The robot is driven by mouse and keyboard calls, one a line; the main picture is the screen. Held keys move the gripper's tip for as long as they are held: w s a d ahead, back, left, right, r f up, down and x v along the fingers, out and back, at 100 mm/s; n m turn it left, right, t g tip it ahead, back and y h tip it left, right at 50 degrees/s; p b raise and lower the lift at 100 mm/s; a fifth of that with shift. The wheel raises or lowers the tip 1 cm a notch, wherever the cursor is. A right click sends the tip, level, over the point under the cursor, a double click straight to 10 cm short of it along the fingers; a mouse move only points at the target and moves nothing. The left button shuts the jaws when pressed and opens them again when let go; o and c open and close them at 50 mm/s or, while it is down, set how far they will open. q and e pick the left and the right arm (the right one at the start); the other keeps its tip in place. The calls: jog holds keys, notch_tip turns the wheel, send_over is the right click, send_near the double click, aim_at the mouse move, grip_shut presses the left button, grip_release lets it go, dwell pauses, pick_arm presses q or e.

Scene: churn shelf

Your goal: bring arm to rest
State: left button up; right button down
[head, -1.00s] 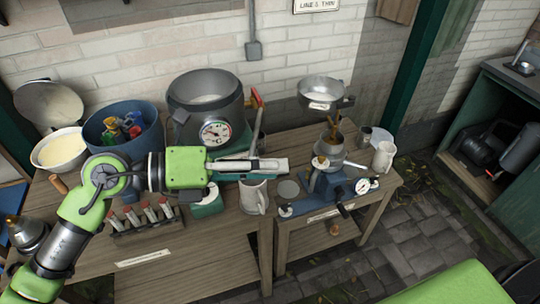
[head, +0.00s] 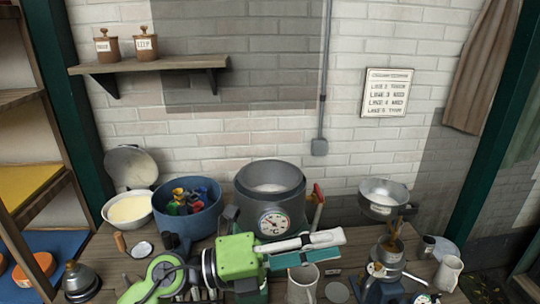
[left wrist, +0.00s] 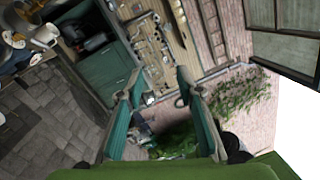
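My left arm (head: 240,258) comes in from the lower left in the head view, above the bench. My left gripper (head: 338,242) points right, in front of the grey pot with a dial (head: 270,190) and partly over a pale mug (head: 303,284). In the left wrist view the two fingers of my left gripper (left wrist: 159,88) stand apart with nothing between them. My right gripper is not in view.
The bench holds a blue tub (head: 188,210), a cream-filled bowl (head: 128,209), a metal pan on a stand (head: 384,194) and another mug (head: 448,273). A wall shelf (head: 150,66) carries two small jars. The wall above the bench is mostly bare.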

pick_arm(q)
jog(key=w+a+r+n+t+y, duration=0.45)
jog(key=w+a+n+t, duration=0.35)
jog(key=a+n+t, duration=0.7)
jog(key=w+a+f+n+t+y, duration=0.1)
jog(key=w+a+f+n+y, duration=0.1)
jog(key=a+f+n+y, duration=1.4)
jog(key=s+a+f+n+g, duration=0.1)
jog(key=s+f+n+g, duration=0.2)
jog(key=s+f, duration=0.35)
jog(key=s+a+f+n+g, duration=0.1)
jog(key=s+f+n+g, duration=0.25)
jog(key=f, duration=0.55)
jog(key=s+f+g+h, duration=0.1)
jog(key=s+f+g, duration=0.25)
jog(key=s, duration=0.45)
jog(key=s+f+g, duration=0.3)
jog(key=s+f, duration=0.2)
jog(key=s, duration=0.3)
notch_tip(320, 180, down, 25)
jog(key=s+g, duration=0.2)
jog(key=s+a+f+g, duration=0.1)
jog(key=s+a+f, duration=0.2)
jog(key=s+f, duration=1.4)
jog(key=shift+s+f, duration=0.35)
jog(key=shift+f, duration=0.05)
